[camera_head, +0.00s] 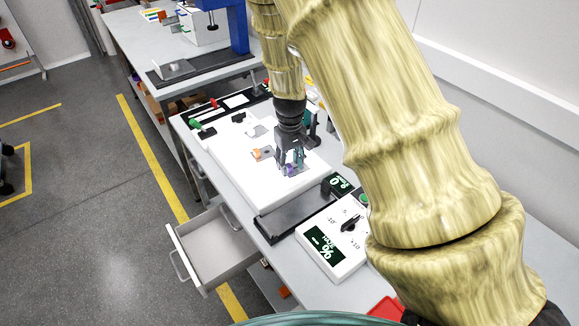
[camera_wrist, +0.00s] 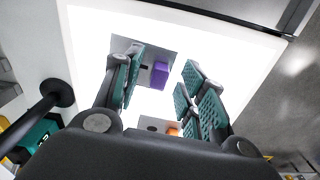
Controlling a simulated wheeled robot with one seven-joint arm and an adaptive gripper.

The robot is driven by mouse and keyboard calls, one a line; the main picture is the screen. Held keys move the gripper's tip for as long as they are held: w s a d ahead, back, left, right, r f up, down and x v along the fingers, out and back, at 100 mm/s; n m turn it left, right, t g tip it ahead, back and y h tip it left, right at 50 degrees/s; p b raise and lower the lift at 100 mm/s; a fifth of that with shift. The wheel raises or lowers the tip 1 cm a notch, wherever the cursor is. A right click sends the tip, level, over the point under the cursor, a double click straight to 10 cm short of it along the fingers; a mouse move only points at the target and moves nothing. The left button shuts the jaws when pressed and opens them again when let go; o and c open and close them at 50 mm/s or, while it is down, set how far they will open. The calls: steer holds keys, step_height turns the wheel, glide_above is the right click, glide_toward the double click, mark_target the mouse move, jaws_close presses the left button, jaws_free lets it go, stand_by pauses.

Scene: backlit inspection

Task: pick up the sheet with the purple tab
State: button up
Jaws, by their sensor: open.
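The sheet with the purple tab (camera_head: 291,170) lies on the white lit panel (camera_head: 240,170), beneath my gripper. In the wrist view it is a small grey sheet (camera_wrist: 124,45) with a raised purple block, the tab (camera_wrist: 160,75). My gripper (camera_head: 290,162) points down over it with its teal-padded fingers apart. In the wrist view the purple tab shows between the fingers (camera_wrist: 163,65), nearer the left one; I cannot tell whether either finger touches it. The left finger hides part of the sheet.
A sheet with an orange tab (camera_head: 257,153) lies close by on the panel, and its tab also shows in the wrist view (camera_wrist: 173,132). A dark tray (camera_head: 295,212) and a white meter box (camera_head: 333,240) stand in front. A drawer (camera_head: 215,245) is pulled open.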

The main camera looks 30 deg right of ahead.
steer(key=shift+f, duration=0.8)
steer(key=shift+c, duration=0.5)
jaws_close()
steer(key=shift+r, duration=0.2)
